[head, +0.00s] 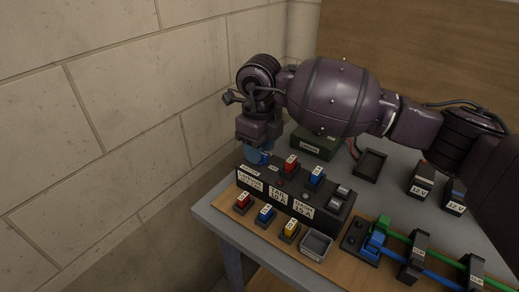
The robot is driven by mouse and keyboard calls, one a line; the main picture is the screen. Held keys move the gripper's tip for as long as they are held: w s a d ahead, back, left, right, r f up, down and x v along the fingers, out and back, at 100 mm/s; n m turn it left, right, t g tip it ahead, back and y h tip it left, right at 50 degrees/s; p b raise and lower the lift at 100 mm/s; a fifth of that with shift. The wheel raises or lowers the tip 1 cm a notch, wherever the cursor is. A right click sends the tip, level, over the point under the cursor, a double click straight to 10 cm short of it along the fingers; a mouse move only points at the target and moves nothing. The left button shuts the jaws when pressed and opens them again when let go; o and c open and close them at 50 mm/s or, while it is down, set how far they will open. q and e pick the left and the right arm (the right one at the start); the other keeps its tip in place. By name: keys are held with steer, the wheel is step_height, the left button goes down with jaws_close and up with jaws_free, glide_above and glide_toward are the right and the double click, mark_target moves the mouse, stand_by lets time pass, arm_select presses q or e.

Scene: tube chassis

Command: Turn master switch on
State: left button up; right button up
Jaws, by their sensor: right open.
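A black switch panel (302,208) with white labels on its sloped front stands at the left part of the table. My right gripper (253,157) points down over the panel's far left end, close above the label that seems to read master (250,169). Its bluish fingertips are open. The gripper hides most of that corner, so the master switch's lever and its position cannot be made out. I cannot tell whether the fingers touch it. My left gripper is not in view.
Red (291,163) and blue (317,175) blocks sit on the panel. Red, blue and yellow blocks and a grey bin (316,244) stand in front. A green box (314,143) and black tray (370,165) lie behind. Clipped tubes run right. A stone wall rises left.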

steer(key=shift+f, duration=0.3)
jaws_close()
